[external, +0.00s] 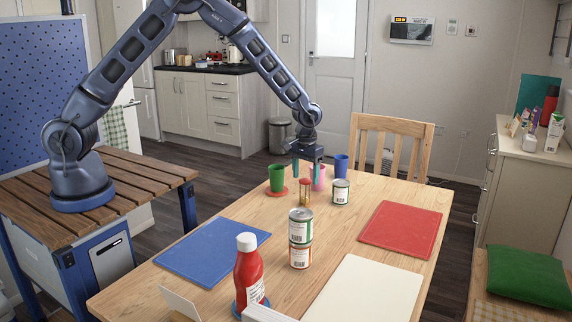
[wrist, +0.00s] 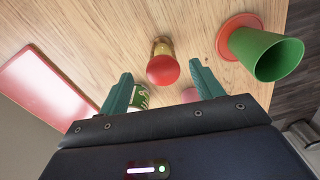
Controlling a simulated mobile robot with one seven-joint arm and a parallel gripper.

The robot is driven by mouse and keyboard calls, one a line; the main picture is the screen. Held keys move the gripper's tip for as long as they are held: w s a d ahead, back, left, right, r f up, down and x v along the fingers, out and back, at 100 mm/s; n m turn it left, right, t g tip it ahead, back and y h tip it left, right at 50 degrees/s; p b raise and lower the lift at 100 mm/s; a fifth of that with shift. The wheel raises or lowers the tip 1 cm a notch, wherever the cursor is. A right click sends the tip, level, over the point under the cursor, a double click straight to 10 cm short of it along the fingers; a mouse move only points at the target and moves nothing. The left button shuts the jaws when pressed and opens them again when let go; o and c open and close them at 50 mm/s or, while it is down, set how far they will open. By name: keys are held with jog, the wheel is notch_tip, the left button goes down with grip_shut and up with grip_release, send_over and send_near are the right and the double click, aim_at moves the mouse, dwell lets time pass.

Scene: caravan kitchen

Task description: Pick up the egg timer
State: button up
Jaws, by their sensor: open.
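The egg timer (external: 305,193) stands upright on the wooden table, with a red top and a yellowish body. In the wrist view the egg timer (wrist: 163,68) shows from above, its round red top facing the camera. My gripper (external: 308,170) is above the table, a little higher than the timer and close to it. In the wrist view my gripper (wrist: 160,80) has its two green fingers spread apart, with the timer ahead of the gap between them. The fingers hold nothing.
A green cup (external: 277,178) on a red coaster, a pink cup (external: 318,178), a blue cup (external: 341,165) and a can (external: 340,192) stand around the timer. Stacked cans (external: 300,238) and a ketchup bottle (external: 248,272) stand nearer the camera. Blue (external: 212,252), red (external: 400,229) and white mats lie flat.

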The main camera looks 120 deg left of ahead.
aim_at(305, 191)
notch_tip(305, 191, down, 7)
jog(key=shift+s+a+f, duration=0.1)
jog(key=shift+a+f, duration=0.05)
jog(key=c, duration=1.1)
